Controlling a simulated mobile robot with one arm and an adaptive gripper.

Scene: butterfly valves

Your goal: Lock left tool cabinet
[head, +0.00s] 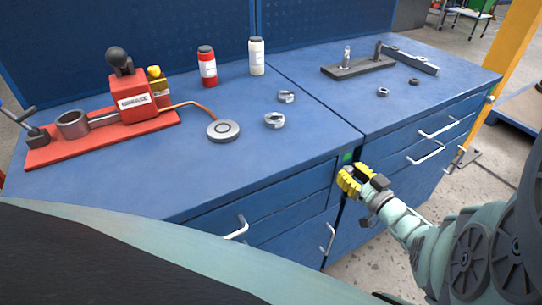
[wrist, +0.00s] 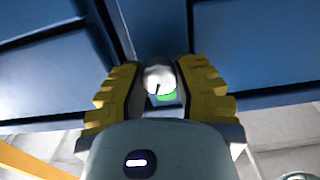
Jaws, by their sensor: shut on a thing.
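The left tool cabinet (head: 290,205) is blue, with drawers and a door that look flush with its front. A small green marker (head: 347,157) shows near the top of the front's right edge. My gripper (head: 350,182) has yellow ridged fingers and is at that edge, just below the marker. In the wrist view the gripper (wrist: 158,88) is shut on a round silver lock knob (wrist: 160,78) with a dark slot mark. A green patch (wrist: 166,97) shows just below the knob. In the head view the fingers hide the knob.
The right cabinet (head: 400,165) adjoins, with protruding drawer handles (head: 427,154). On top stand a red grease tool (head: 140,95), a red bottle (head: 207,67), a white bottle (head: 256,56) and metal rings (head: 274,120). A yellow post (head: 505,60) rises at right. Floor is open below my arm.

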